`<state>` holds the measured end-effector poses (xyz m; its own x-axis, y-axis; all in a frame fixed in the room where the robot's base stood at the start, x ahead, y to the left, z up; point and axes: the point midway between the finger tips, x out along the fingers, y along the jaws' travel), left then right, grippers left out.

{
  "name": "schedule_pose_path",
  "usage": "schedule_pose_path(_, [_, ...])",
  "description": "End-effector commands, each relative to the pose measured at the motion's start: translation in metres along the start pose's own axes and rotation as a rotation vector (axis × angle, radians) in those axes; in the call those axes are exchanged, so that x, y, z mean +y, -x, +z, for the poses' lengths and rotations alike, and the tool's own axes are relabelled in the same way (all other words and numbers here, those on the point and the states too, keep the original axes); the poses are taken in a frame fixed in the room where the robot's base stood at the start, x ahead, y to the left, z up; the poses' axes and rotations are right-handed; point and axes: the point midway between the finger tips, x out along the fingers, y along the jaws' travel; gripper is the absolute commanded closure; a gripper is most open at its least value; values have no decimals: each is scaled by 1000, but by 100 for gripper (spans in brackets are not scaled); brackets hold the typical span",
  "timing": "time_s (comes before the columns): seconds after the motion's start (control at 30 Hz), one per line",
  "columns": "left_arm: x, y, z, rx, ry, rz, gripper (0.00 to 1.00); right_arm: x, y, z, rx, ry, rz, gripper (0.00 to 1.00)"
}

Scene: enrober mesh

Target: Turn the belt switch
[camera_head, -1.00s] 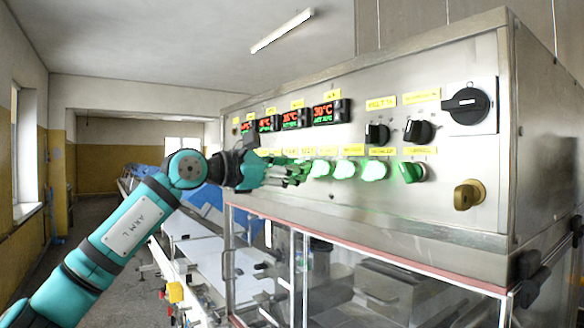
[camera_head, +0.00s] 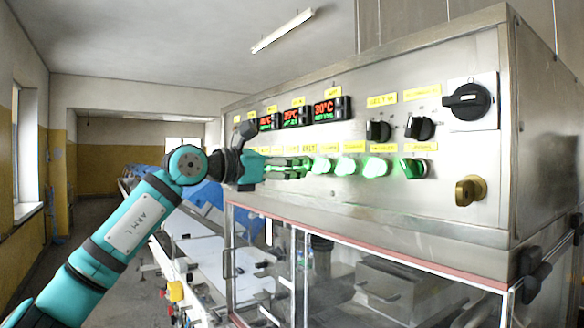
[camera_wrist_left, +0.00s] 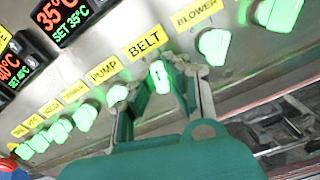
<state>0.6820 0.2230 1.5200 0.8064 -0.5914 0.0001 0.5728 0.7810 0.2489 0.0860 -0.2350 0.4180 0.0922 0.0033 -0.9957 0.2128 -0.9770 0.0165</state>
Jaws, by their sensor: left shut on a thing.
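The belt switch (camera_wrist_left: 160,77) is a small green-lit knob under the yellow BELT label (camera_wrist_left: 146,42) on the steel control panel. My left gripper (camera_head: 300,168) reaches in from the left to the row of lit switches. In the left wrist view its fingers stand on either side of the belt switch and are shut on it. The switch's handle shows upright in that view. In the head view the fingers hide most of this switch. My right gripper is not in view.
Close by are the pump switch (camera_wrist_left: 117,94) on one side and the blower switch (camera_wrist_left: 213,46) on the other. Temperature displays (camera_head: 326,109) sit above the row. Black knobs (camera_head: 419,128) and a large black rotary switch (camera_head: 466,101) are farther right. Clear guard panels lie below.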

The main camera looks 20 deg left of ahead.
Motion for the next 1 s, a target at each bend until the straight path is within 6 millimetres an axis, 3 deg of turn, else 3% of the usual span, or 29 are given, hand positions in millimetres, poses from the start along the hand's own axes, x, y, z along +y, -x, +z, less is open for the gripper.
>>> schedule_pose_path(0.6, [1,0,0,-3,557,1,100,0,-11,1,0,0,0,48])
schedule_pose_path(1.0, [1,0,1,-5,756,0,100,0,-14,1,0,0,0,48])
